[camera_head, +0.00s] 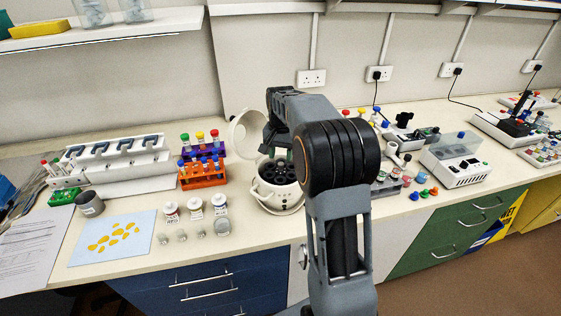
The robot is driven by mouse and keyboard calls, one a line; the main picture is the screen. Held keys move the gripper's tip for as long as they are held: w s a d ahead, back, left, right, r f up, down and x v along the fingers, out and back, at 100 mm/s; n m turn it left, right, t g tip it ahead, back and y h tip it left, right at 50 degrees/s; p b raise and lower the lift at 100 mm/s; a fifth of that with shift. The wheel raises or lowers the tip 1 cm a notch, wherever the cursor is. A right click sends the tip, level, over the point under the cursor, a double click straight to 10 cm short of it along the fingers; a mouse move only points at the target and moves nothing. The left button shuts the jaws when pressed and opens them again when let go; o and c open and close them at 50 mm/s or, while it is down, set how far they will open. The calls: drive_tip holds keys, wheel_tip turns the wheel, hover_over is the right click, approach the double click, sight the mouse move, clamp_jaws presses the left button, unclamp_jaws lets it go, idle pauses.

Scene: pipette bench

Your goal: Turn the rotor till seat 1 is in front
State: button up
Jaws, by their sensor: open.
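A white round centrifuge (273,199) stands on the bench with its lid (240,140) swung open at the back left. Inside it is a dark rotor (277,174) with several seats. The seat numbers are too small to read, so I cannot tell which seat is in front. My gripper (276,153) is open and points down over the back of the rotor. My own arm hides part of the gripper and the right side of the centrifuge. I cannot tell whether the fingertips touch the rotor.
Orange (203,175) and purple tube racks stand left of the centrifuge. White bottles (195,207) and small vials stand at the front left. A pipette stand (117,157) and a light blue mat (84,257) are farther left. Coloured caps (423,192) and a white device (455,160) are right.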

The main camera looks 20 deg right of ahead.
sight(281, 163)
drive_tip(key=shift+f, duration=1.8)
drive_tip(key=shift+c, duration=0.5)
clamp_jaws()
drive_tip(key=shift+n, duration=0.3)
